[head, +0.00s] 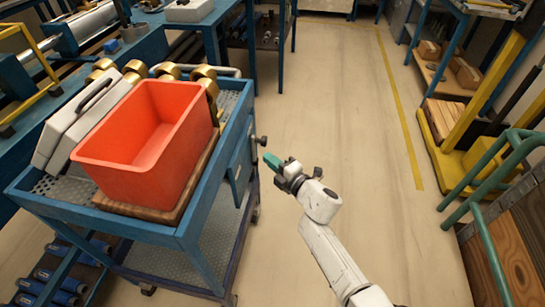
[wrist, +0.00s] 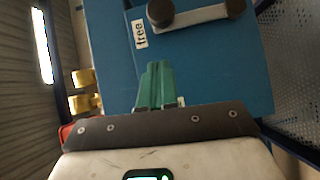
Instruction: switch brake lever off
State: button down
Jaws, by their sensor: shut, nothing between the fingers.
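The brake lever (head: 258,140) is on the blue side panel of the trolley, mostly seen end-on in the head view. In the wrist view the lever (wrist: 198,16) is a pale bar with a dark round knob at each end, lying nearly level across the picture. A white label (wrist: 139,34) reading "free" is beside its left knob. My gripper (head: 268,158) has green fingers, shut and empty, just right of the panel. In the wrist view the gripper's tips (wrist: 156,66) are below the left knob, with a gap to it.
The blue trolley (head: 225,125) carries a red crate (head: 125,175), a grey case (head: 85,120) and several brass fittings (head: 203,78). The floor (head: 335,100) right of it is clear. A green rail (head: 480,190) and wooden boxes stand at the right. A workbench is at the left.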

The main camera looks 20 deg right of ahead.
jog(key=p+v, duration=0.2)
jog(key=v, duration=0.6)
jog(key=shift+d+r, duration=0.25)
jog(key=shift+s, duration=0.1)
